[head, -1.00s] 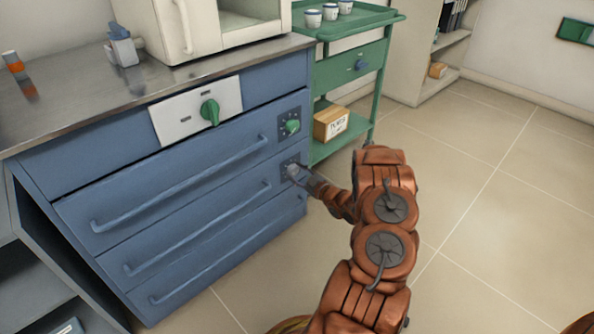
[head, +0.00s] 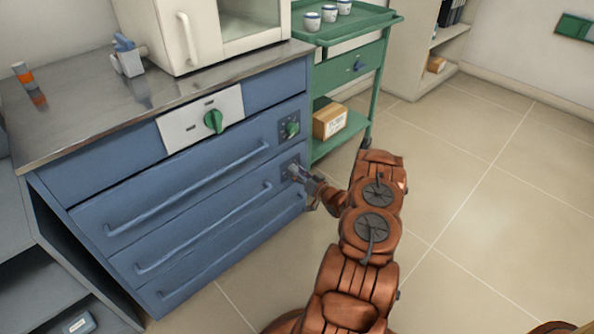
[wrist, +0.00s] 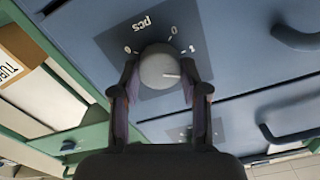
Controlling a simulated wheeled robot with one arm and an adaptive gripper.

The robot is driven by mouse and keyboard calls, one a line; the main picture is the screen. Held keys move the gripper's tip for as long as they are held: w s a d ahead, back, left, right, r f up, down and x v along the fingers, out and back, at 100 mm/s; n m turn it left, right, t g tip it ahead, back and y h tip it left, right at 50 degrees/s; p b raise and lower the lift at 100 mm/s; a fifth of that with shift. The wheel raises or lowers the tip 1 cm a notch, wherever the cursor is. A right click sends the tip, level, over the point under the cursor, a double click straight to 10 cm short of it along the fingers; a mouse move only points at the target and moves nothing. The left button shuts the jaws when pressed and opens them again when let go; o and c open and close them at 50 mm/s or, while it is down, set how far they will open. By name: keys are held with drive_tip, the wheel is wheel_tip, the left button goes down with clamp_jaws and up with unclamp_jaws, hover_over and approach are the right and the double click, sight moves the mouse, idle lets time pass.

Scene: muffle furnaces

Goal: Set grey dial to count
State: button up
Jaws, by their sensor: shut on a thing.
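The grey dial (wrist: 160,68) sits on a dark plate (wrist: 150,40) on the blue cabinet front. In the wrist view the plate carries a "pcs" mark and several small marks around the dial, seen turned over. A pale line on the dial points to the right of the picture. My gripper (wrist: 160,85) has one finger on each side of the dial and is shut on it. In the head view my gripper (head: 297,172) is at the lower dark plate at the cabinet's right end, and it hides most of the dial.
A green dial (head: 292,130) is on the plate above, and a larger green knob (head: 213,121) is on a white panel. A green cart (head: 360,95) with a cardboard box (head: 330,122) stands close right. The floor is clear.

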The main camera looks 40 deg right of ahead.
drive_tip(key=shift+m+p, duration=0.35)
drive_tip(key=shift+m, duration=0.75)
drive_tip(key=o, duration=1.1)
drive_tip(key=shift+o, duration=0.2)
drive_tip(key=s, duration=1.2)
drive_tip(key=shift+a, duration=0.1)
